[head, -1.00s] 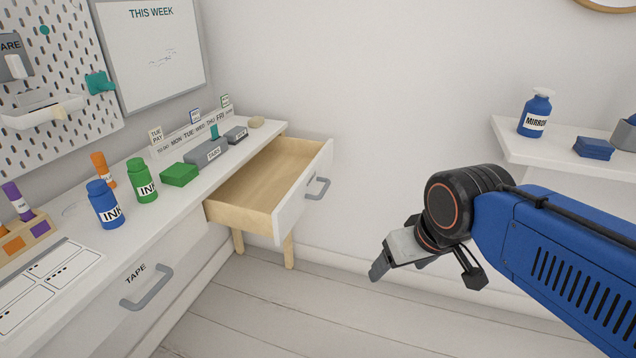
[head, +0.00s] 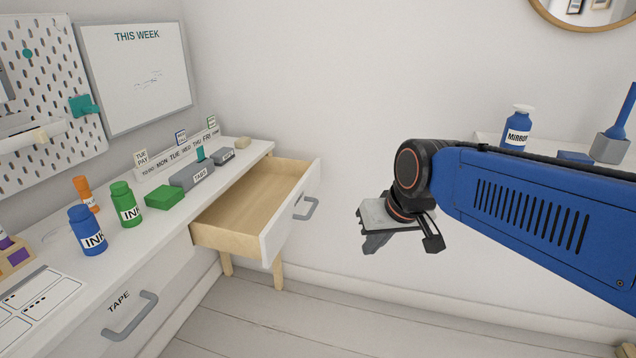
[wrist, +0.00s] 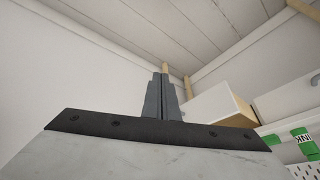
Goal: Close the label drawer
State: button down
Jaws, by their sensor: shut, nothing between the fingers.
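The open drawer (head: 250,205) sticks out from the right end of the white desk in the head view. It has a pale wood inside, a white front (head: 290,215) and a grey bar handle (head: 306,208). The inside looks empty. No label text shows on its front from here. My gripper (head: 372,250) is to the right of the drawer front, apart from it, with its fingers pointing down and left. In the wrist view my gripper (wrist: 161,78) is shut and empty, and the drawer (wrist: 215,108) is to the right of the fingers.
A closed drawer marked TAPE (head: 130,310) is at the lower left. Ink bottles (head: 86,230), a green block (head: 164,196) and a grey TABS box (head: 192,175) stand on the desk. A shelf with a MIRROR bottle (head: 517,130) is at the right. Floor before the drawer is clear.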

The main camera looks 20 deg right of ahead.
jog(key=w+d+r+m+t+y, duration=0.1)
jog(key=w+d+m, duration=0.15)
jog(key=w, duration=1.35)
jog(key=w+d+r+m+t, duration=0.15)
jog(key=w+d, duration=0.25)
jog(key=w, duration=1.2)
jog(key=shift+m+g, duration=0.25)
jog(key=shift+m, duration=0.15)
jog(key=shift+w+a+f, duration=0.75)
jog(key=shift+w+f, duration=0.55)
jog(key=shift+w+a+f, duration=0.8)
jog(key=shift+w+f, duration=0.45)
jog(key=shift+w, duration=0.1)
jog(key=shift+w+a+f, duration=0.75)
jog(key=shift+w+f, duration=0.55)
jog(key=shift+a, duration=0.1)
send_over(273, 186)
jog(key=shift+w, duration=0.2)
